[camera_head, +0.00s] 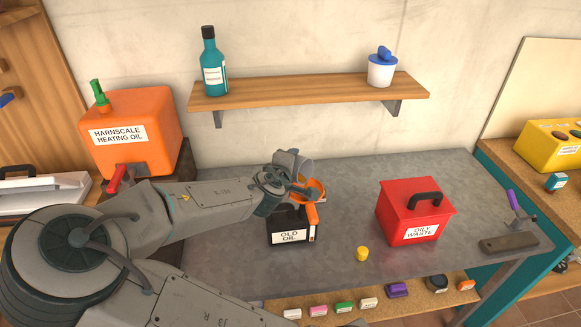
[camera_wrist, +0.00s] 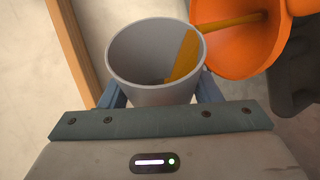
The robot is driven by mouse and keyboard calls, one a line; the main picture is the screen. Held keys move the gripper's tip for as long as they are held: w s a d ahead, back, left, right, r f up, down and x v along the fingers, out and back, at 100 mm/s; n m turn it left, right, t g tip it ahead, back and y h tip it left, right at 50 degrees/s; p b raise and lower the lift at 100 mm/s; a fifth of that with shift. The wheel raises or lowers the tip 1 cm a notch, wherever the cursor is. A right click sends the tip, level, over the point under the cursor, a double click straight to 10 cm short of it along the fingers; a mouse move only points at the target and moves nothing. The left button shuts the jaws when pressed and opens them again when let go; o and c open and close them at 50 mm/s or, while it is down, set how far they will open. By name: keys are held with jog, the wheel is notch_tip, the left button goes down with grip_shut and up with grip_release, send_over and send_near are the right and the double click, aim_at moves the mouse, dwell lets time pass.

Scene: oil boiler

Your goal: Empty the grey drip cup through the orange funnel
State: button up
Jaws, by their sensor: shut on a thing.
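My gripper (camera_wrist: 160,90) is shut on the grey drip cup (camera_wrist: 130,75), with a blue finger on each side of it. The cup's mouth faces the wrist camera, and amber oil (camera_wrist: 183,58) lies along its inner wall. A thin amber stream runs from the rim into the orange funnel (camera_wrist: 235,55). In the head view the cup (camera_head: 296,160) is tilted just above the funnel (camera_head: 314,188). The funnel is at the top of the black can labelled OLD OIL (camera_head: 290,236); my wrist partly hides the funnel and the can's top.
A red OILY WASTE box (camera_head: 408,215) stands on the grey bench to the right, with a small yellow cap (camera_head: 362,254) nearby. An orange heating oil tank (camera_head: 135,130) stands at left. A wall shelf (camera_head: 310,92) holds a teal bottle (camera_head: 214,65) and a white tub (camera_head: 382,71).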

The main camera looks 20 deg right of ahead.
jog(key=shift+s+f+b, duration=0.15)
jog(key=shift+b, duration=0.25)
dwell(0.5)
dwell(0.7)
jog(key=r+p, duration=0.1)
jog(key=p, duration=0.1)
jog(key=shift+w+p, duration=0.2)
jog(key=shift+p, duration=0.1)
jog(key=n+g+p, duration=0.1)
jog(key=p, duration=0.1)
jog(key=n+g+p, duration=0.1)
jog(key=p, duration=0.2)
jog(key=shift+w+a+r+h, duration=0.2)
jog(key=shift+r+h, duration=0.1)
jog(key=shift+h, duration=0.1)
jog(key=shift+f, duration=0.2)
jog(key=shift+f+b, duration=0.1)
jog(key=shift+b, duration=0.95)
